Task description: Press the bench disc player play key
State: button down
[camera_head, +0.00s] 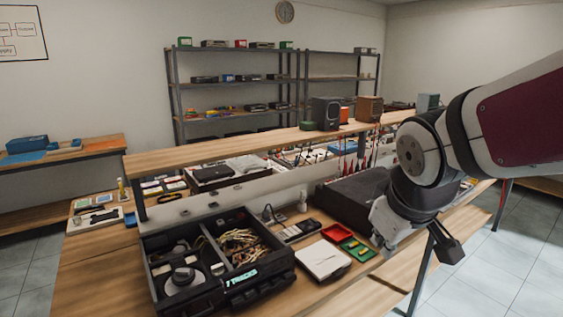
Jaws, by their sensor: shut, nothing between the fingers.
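The disc player (185,303) is a black open-topped unit on the front left of the bench. A lit display (243,276) on its front edge appears to read "7 TRACKS". Dark keys (272,286) sit to the right of the display; their markings are too small to read, so I cannot tell which is play. A round disc part and a tangle of wires lie inside the unit. My gripper (452,255) is shut and empty, well to the right of the player, near the bench's right edge and apart from it.
A white box (323,259), a red tray (337,233), a green board (358,249) and a meter (298,230) lie between player and arm. A large black case (352,199) stands behind them. A raised wooden shelf (220,151) crosses the bench's back.

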jog(key=s+d+r+m+y, duration=0.1)
jog(key=s+m, duration=0.4)
jog(key=s, duration=1)
jog(key=shift+s+d+g, duration=0.3)
jog(key=shift+s+g, duration=0.05)
jog(key=shift+g, duration=0.05)
